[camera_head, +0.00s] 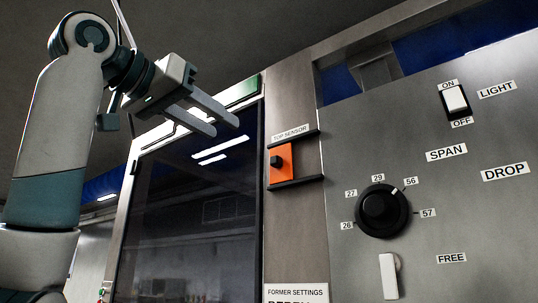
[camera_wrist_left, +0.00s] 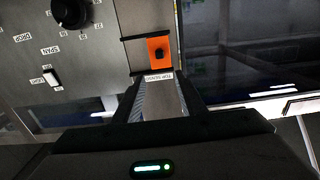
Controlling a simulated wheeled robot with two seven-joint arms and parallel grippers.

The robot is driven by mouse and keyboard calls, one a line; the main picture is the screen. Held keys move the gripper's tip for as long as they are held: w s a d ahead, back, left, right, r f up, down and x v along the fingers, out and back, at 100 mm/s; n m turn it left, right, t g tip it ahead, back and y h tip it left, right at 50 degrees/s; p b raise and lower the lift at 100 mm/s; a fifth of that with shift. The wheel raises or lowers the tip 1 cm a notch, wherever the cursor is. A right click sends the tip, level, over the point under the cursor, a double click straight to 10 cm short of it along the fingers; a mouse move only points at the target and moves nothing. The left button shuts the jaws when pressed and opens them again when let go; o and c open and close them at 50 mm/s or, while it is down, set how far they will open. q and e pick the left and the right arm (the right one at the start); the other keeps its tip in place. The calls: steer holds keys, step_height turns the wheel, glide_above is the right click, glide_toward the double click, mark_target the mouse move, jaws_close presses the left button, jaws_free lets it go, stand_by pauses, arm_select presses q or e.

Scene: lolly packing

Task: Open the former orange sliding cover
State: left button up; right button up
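The orange sliding cover (camera_head: 282,165) sits between two dark rails on the metal panel, just under the "TOP SENSOR" label, with a small black knob (camera_head: 276,161) on it. In the left wrist view the orange cover (camera_wrist_left: 157,52) lies ahead of the fingers, with the knob near its middle. My left gripper (camera_head: 225,124) is open and empty, up and to the left of the cover in the head view. Its two fingers are parted and apart from the cover; they also show in the left wrist view (camera_wrist_left: 162,98). My right gripper is not in view.
A large black dial (camera_head: 384,211), a light switch (camera_head: 455,100) and a white lever (camera_head: 389,276) stand out from the panel to the right of the cover. A dark glass door (camera_head: 190,220) with a pale frame is left of it.

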mark_target(273, 157)
arm_select(q)
steer(key=p+x, duration=0.8)
steer(key=x, duration=0.8)
steer(key=shift+p, duration=0.4)
steer(key=shift+w+d, duration=0.35)
steer(key=shift+w, duration=0.2)
jaws_close()
